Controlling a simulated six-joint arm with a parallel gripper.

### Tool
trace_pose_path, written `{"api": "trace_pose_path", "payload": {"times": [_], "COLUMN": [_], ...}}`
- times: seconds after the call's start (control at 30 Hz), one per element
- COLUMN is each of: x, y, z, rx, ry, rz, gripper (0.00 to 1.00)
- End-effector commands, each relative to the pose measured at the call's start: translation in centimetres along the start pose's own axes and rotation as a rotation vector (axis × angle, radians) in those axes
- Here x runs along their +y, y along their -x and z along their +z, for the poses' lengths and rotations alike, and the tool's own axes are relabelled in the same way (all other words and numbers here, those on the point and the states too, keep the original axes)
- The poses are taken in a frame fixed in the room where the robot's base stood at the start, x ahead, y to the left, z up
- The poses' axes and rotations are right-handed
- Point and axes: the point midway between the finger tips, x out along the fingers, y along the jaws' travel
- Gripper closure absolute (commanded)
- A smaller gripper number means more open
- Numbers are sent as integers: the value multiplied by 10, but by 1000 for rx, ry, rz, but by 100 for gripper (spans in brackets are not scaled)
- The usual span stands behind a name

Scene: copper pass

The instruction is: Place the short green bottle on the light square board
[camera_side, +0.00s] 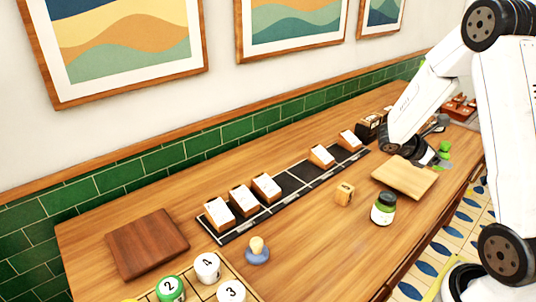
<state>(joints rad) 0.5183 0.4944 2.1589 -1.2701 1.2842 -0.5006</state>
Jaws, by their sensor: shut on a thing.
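The light square board (404,178) lies flat on the right part of the table, with nothing seen on it. My gripper (433,156) is low behind the board's far right edge. It is shut on a small green thing (445,149), which looks like the short green bottle; the fingers and the small size hide its full shape and whether it touches the table. A separate short jar (383,208) with a dark lid, a white label and green on it stands upright in front of the board.
A small wooden number block (344,194) stands left of the board. A long black rack (285,190) holds several white-faced blocks. A dark square board (147,243), a blue-based peg (257,251) and a tray of numbered cups (208,268) lie further left. Clear table lies around the jar.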

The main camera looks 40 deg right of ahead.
Motion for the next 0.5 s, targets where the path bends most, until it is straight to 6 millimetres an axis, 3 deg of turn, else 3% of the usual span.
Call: {"api": "trace_pose_path", "payload": {"times": [0.5], "x": [19], "y": [-4], "z": [-3], "rx": [0], "ry": [8], "rz": [20], "gripper": [100]}}
